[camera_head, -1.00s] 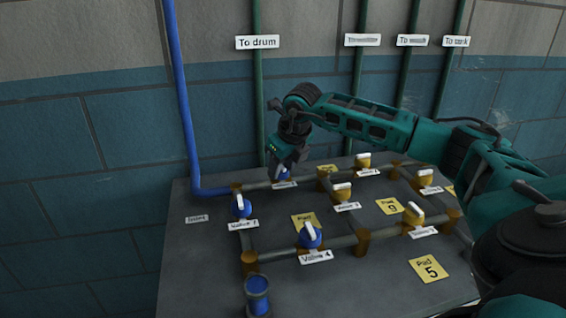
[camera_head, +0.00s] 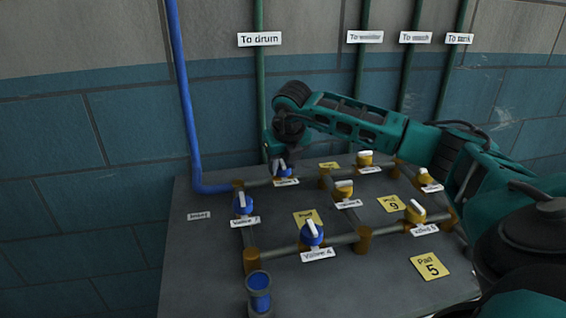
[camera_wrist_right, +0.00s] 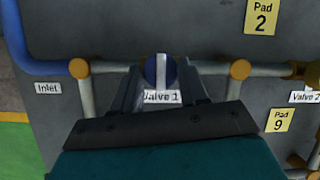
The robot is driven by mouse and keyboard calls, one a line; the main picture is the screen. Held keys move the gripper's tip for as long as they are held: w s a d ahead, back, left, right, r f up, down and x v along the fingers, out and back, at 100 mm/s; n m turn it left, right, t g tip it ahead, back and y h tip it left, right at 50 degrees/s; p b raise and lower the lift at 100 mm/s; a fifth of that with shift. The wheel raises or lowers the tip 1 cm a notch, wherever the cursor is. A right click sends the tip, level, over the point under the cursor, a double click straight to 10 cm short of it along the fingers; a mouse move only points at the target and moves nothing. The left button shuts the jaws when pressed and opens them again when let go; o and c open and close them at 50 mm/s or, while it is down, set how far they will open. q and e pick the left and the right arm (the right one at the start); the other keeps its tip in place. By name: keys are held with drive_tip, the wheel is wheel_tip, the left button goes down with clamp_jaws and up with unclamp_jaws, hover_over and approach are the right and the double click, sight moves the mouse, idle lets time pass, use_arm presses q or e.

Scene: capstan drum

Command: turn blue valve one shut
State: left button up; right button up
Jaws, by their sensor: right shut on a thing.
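Blue valve one (camera_head: 282,172) sits on the pipe at the back of the panel, under the "To drum" pipe. In the right wrist view, blue valve one (camera_wrist_right: 152,70) has a white handle standing across the horizontal pipe, above the label "Valve 1" (camera_wrist_right: 161,97). My right gripper (camera_head: 281,161) reaches down onto it from above. In the right wrist view its fingers (camera_wrist_right: 158,78) are on both sides of the valve, shut on it. The fingers partly hide the valve in the head view. My left gripper is not in view.
Two other blue valves stand nearby, at the left (camera_head: 243,204) and at the front (camera_head: 311,234). Several yellow valves, such as one at the back (camera_head: 365,159), lie to the right. A blue pipe (camera_head: 186,100) rises at the left. The panel's left front (camera_head: 205,270) is clear.

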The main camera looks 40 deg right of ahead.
drive_tip(key=o, duration=1)
drive_tip(key=shift+o, duration=0.2)
drive_tip(key=p+v, duration=0.1)
drive_tip(key=v, duration=1.2)
